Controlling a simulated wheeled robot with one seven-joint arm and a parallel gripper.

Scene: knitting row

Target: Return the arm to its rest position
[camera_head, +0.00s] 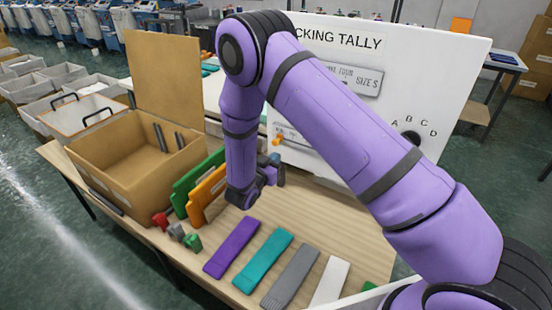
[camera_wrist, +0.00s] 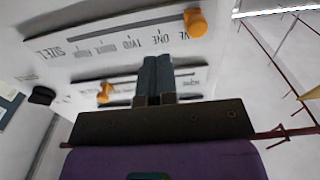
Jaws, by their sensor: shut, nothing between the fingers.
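My purple arm (camera_head: 340,120) reaches from the lower right up to an elbow and down over the wooden table (camera_head: 215,285). My gripper (camera_head: 276,168) is at its end, above the table and in front of the white tally board (camera_head: 440,65). In the wrist view my gripper (camera_wrist: 157,70) shows two dark fingers closed together with nothing between them. The board's printed scale and its upper orange knob (camera_wrist: 195,22) and lower orange knob (camera_wrist: 104,92) lie beyond the fingers. I cannot tell the exact gap to the board.
An open cardboard box (camera_head: 120,180) stands at the left of the table. Green (camera_head: 180,190) and orange (camera_head: 207,190) panels stand beside it. Purple (camera_head: 232,247), teal (camera_head: 263,260), grey (camera_head: 290,277) and white (camera_head: 331,280) knitted strips lie in a row at the front.

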